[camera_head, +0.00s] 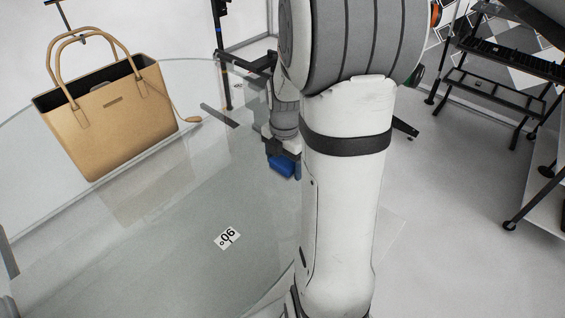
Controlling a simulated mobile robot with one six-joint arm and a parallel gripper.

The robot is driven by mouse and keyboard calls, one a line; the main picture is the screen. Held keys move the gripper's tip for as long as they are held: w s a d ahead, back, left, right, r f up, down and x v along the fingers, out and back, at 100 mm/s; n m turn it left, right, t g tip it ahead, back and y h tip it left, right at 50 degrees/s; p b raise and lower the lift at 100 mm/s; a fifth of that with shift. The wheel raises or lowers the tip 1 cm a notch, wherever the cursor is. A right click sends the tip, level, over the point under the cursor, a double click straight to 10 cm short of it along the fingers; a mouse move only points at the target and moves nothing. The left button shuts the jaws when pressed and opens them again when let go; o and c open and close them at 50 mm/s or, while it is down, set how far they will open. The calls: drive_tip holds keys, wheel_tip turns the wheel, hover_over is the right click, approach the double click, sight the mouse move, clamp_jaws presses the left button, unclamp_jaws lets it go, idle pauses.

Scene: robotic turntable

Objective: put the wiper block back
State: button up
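A blue block (282,166), which looks like the wiper block, shows at the end of my arm. My gripper (279,150) is just above it, near the middle of the view and partly hidden behind my own white arm link. The block sits directly below the dark gripper parts and appears held between them. The fingertips are small and partly covered, so the grip itself is hard to make out. The block appears above the right part of the glass turntable (165,235); I cannot tell whether it touches anything below.
A tan handbag (115,118) stands on the glass at the left, with a hook stand at its handles. A label marked 90° (227,238) and a dark strip (219,115) lie on the glass. A black rack (495,85) stands at right. Grey floor is clear between.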

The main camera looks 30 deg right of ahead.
sight(284, 159)
drive_tip(key=shift+o, duration=0.8)
drive_tip(key=shift+r, duration=0.3)
wheel_tip(284, 159, up, 6)
drive_tip(key=shift+r, duration=0.45)
drive_tip(key=shift+s+a+r+m, duration=0.15)
drive_tip(key=shift+a+r+m, duration=0.05)
drive_tip(key=shift+r+m, duration=0.1)
drive_tip(key=s+a+r+m+t, duration=0.2)
drive_tip(key=s+a+m, duration=1)
drive_tip(key=m, duration=0.9)
drive_tip(key=shift+s+a+r+t, duration=0.2)
drive_tip(key=shift+a+r+t, duration=0.2)
drive_tip(key=shift+a+t, duration=0.1)
